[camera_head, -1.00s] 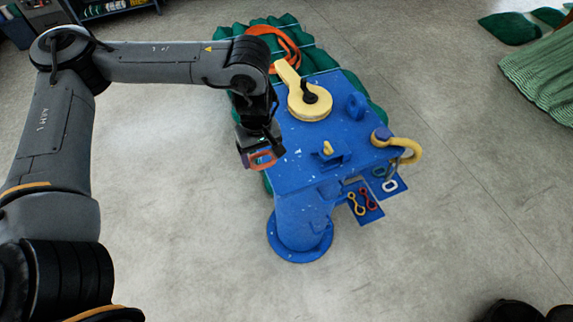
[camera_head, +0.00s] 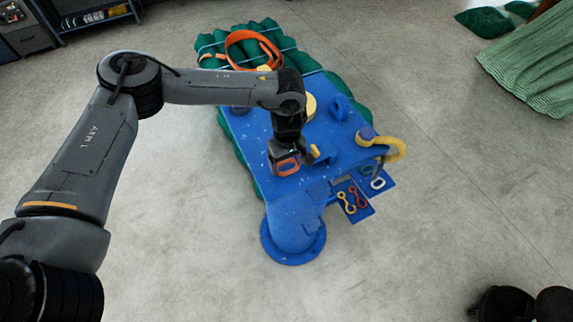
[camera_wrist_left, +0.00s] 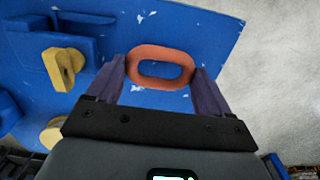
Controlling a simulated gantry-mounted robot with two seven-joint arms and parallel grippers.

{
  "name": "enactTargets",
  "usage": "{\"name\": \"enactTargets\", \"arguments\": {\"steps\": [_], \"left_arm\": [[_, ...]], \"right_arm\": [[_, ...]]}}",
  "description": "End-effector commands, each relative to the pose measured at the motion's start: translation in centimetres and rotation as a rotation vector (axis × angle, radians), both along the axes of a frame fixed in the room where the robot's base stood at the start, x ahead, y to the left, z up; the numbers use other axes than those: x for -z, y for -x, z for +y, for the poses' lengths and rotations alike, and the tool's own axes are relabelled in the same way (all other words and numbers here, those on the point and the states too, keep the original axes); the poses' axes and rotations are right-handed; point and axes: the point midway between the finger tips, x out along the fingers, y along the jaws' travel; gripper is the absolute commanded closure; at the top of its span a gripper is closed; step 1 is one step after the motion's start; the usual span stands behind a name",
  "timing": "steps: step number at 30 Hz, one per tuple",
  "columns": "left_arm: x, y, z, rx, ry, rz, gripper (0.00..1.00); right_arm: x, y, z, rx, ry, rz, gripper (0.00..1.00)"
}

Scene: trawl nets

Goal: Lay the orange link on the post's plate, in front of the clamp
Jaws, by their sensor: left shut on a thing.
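The orange link (camera_wrist_left: 160,67) is an oval ring held between the two fingertips of my left gripper (camera_wrist_left: 157,78) in the left wrist view. In the head view the link (camera_head: 286,167) shows at the tip of the left gripper (camera_head: 287,163), over the near part of the post's blue plate (camera_head: 245,128). I cannot tell whether the link touches the plate. The clamp, a small blue block with a yellow part (camera_head: 315,152), is just right of the gripper and partly hidden by it. It appears left of the link in the left wrist view (camera_wrist_left: 62,68). My right gripper is not in view.
A yellow hook (camera_head: 390,148) sits at the plate's right corner. A side tray (camera_head: 361,213) holds yellow, red and pale links. A green net bundle with an orange strap (camera_head: 250,42) lies behind the plate.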

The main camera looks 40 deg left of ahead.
Motion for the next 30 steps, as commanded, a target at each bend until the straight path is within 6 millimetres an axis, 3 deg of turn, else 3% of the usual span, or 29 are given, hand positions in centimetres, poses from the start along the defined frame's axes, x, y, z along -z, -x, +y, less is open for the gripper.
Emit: {"name": "enactTargets", "arguments": {"steps": [7,20,21,24,30], "left_arm": [[2.3,0.0,0.1,-0.001,-0.001,0.0,0.59],[3.0,0.0,0.1,-0.001,0.0,0.0,0.59],[2.9,0.1,0.1,-0.001,0.0,0.001,0.13],[2.8,0.1,0.1,-0.001,0.0,0.001,0.0],[2.8,0.1,0.1,-0.001,0.0,0.001,0.0]], "right_arm": [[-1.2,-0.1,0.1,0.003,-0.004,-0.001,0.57],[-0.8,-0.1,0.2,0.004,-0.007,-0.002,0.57],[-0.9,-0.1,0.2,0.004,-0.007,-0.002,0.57],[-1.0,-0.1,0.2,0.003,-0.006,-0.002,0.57],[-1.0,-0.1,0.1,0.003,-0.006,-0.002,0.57]]}}
